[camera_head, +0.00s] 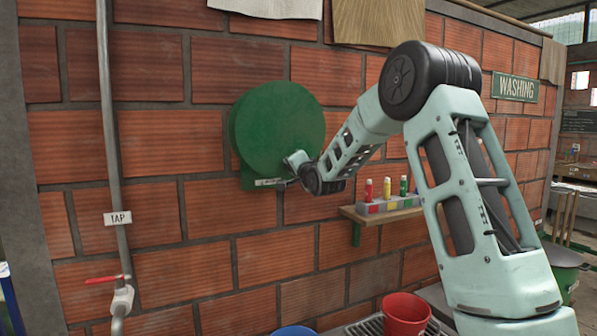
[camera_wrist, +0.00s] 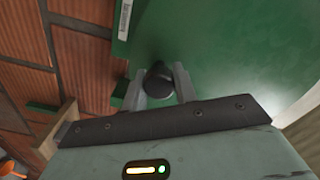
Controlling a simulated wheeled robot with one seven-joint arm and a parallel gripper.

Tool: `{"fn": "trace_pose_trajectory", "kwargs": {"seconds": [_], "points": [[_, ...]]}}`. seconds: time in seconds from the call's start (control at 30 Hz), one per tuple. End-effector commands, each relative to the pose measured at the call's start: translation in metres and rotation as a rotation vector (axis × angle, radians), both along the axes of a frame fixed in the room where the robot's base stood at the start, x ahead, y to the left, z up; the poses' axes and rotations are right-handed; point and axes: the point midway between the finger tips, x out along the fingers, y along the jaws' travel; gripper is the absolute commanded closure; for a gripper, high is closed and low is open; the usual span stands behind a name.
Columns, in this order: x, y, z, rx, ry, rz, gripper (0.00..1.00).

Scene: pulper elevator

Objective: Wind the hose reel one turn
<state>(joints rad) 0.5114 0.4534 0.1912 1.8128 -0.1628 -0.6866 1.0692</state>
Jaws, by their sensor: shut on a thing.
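The hose reel (camera_head: 270,125) is a round green disc mounted on the brick wall; its green face also fills much of the wrist view (camera_wrist: 220,45). A dark round knob (camera_wrist: 158,80) stands out from the reel in the wrist view. My gripper (camera_wrist: 158,88) has one finger on each side of the knob and is shut on it. In the head view my gripper (camera_head: 292,165) is at the lower right edge of the disc. The knob is hidden there behind my gripper. No hose can be made out.
A small wooden shelf (camera_head: 385,217) with several coloured bottles sits right of the reel, close under my arm. A grey pipe (camera_head: 112,150) with a red-handled tap (camera_head: 122,290) runs down the wall at left. A red bucket (camera_head: 405,312) stands below.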

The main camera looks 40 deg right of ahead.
Motion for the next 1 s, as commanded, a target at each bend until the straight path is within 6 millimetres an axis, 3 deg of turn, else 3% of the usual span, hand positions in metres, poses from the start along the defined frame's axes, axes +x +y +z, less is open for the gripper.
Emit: {"fn": "trace_pose_trajectory", "kwargs": {"seconds": [0.77, 0.8, 0.83, 1.0], "points": [[0.0027, 0.0108, -0.0021, 0.094, -0.019, 0.002, 1.00], [0.0027, 0.0108, -0.0021, 0.094, -0.019, 0.002, 0.61], [0.0027, 0.0107, -0.0020, 0.094, -0.019, 0.002, 0.52], [0.0026, 0.0105, -0.0014, 0.094, -0.021, 0.001, 0.50]]}}
